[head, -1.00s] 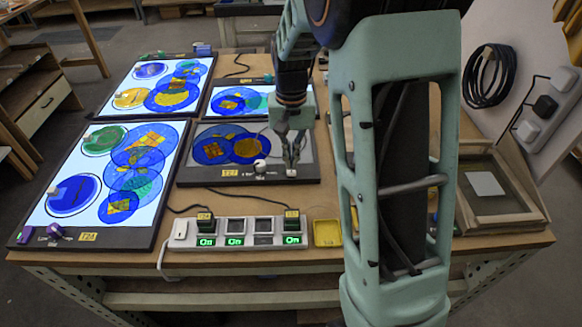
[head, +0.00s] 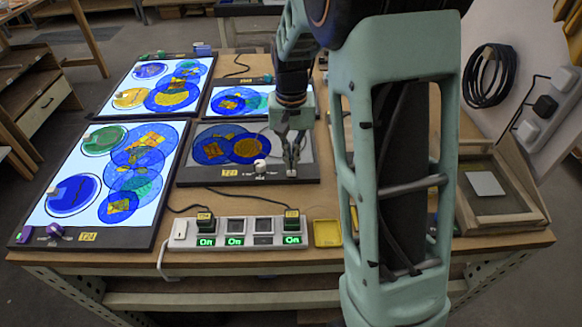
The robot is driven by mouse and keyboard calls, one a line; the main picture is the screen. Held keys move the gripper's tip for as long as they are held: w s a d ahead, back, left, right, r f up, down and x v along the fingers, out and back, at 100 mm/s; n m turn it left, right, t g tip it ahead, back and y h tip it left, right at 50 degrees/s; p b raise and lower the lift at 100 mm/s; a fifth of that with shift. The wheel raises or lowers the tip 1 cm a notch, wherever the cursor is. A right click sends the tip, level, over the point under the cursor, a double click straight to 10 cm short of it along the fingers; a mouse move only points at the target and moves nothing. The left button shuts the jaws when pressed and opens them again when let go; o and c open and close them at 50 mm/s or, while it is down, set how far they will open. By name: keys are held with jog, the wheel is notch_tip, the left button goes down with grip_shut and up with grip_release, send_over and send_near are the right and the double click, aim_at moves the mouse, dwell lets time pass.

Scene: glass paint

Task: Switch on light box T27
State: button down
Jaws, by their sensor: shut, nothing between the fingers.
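Light box T27 (head: 216,180) lies flat in the middle of the table, with a dark frame and a yellow label. Its panel is unlit and grey, with blue and amber round glass pieces on it. A white knob (head: 260,165) stands on its front frame. My gripper (head: 291,173) is shut and empty, pointing down at the right part of the box's front frame. Its fingertips are at the spot of a small white button, which they hide. I cannot tell whether they touch it.
Lit light boxes stand at the left (head: 168,215), back left (head: 205,78) and behind T27 (head: 210,108). A power strip (head: 180,244) with plugs and three green "On" lights lies in front. A yellow tray (head: 327,234) is beside it. A wooden frame (head: 535,208) lies at right.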

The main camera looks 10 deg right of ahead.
aim_at(292, 172)
jog(key=shift+f+b, duration=0.7)
jog(key=shift+f, duration=0.4)
dwell(0.3)
jog(key=shift+r, duration=0.15)
notch_tip(292, 172, up, 7)
jog(key=p, duration=0.5)
jog(key=shift+p, duration=0.3)
dwell(0.3)
